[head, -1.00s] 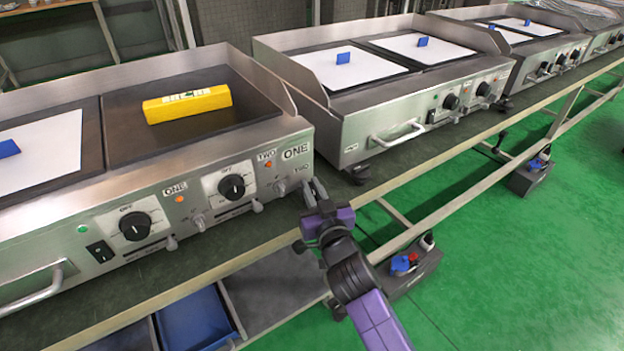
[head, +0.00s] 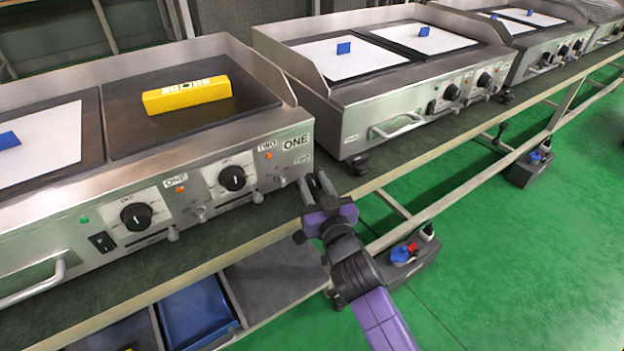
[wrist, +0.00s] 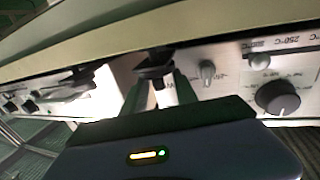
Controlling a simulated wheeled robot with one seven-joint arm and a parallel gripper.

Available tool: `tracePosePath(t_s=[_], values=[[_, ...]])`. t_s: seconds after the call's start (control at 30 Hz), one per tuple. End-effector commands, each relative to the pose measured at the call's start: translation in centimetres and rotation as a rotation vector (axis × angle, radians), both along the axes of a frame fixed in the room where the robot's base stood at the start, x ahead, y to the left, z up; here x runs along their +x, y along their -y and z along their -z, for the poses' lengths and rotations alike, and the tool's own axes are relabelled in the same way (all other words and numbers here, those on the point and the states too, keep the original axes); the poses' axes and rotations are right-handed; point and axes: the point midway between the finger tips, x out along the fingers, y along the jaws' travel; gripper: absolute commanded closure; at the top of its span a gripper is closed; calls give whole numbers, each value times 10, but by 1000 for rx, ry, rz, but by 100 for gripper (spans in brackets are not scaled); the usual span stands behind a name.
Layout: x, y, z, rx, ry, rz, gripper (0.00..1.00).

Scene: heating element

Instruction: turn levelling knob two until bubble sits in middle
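A yellow spirit level (head: 187,95) lies on the dark right plate of the near griddle (head: 225,215), marked ONE. Its bubble is too small to read. A TWO label sits low at that griddle's right front corner. My gripper (head: 317,182) is just in front of this corner, hiding the levelling knob in the head view. In the wrist view, which appears upside down, the black levelling knob (wrist: 154,67) is directly ahead, between the tips of my gripper (wrist: 160,82). The fingers stand apart on either side; I cannot see contact.
Control dials (head: 232,178) and small knobs line the near griddle's front. A second griddle (head: 400,105) with a black foot (head: 358,164) stands to the right. A blue bin (head: 197,315) is on the lower shelf.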

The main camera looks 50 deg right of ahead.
Motion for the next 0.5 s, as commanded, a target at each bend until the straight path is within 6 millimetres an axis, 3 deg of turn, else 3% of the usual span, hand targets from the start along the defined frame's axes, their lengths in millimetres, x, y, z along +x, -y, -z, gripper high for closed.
tracePosePath(t_s=[0.3,0.5], values=[[-42,-25,1,2,-1,1,65],[-54,-32,1,1,-2,0,65]])
